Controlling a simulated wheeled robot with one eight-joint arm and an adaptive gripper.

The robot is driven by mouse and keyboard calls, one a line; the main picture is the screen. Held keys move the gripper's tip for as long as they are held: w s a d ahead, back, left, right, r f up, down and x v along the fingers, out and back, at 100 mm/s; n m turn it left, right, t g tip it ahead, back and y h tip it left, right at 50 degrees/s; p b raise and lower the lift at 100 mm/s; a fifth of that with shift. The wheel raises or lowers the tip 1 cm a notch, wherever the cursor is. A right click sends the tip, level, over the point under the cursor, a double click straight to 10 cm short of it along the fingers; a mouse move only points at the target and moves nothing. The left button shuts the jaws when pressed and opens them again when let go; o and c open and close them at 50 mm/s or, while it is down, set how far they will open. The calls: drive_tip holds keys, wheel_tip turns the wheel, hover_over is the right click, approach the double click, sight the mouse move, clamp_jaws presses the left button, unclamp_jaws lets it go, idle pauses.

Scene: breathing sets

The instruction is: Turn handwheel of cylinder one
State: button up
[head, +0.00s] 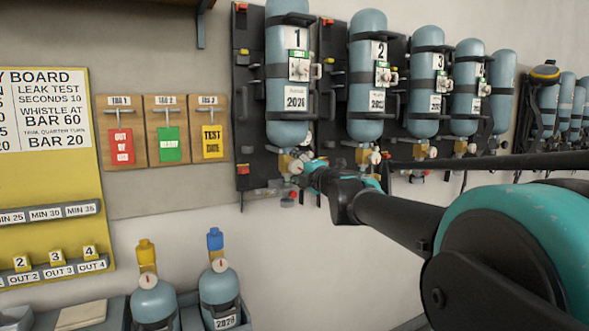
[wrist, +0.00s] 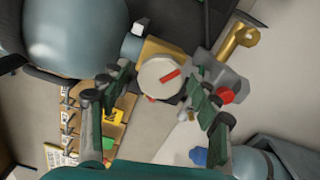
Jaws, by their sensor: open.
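Cylinder one (head: 287,95) is a blue-grey bottle marked 1, hanging upside down on a black backplate, with its brass valve (head: 284,162) at the bottom. Its handwheel (head: 296,167) is a small pale round knob, partly hidden by my gripper (head: 308,171) in the head view. In the wrist view the handwheel (wrist: 159,81) shows face on, with a red mark on its face. My gripper (wrist: 160,88) is open there, one finger on each side of the handwheel. I cannot tell whether either finger touches it.
More bottles, such as cylinder two (head: 379,75), hang in a row to the right. A tag board (head: 163,130) is on the wall to the left. Two bottles stand upright below, one with a yellow top (head: 147,255), one with a blue top (head: 215,240). A red knob (wrist: 227,96) is close by my right finger.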

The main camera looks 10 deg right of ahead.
drive_tip(key=v, duration=1.1)
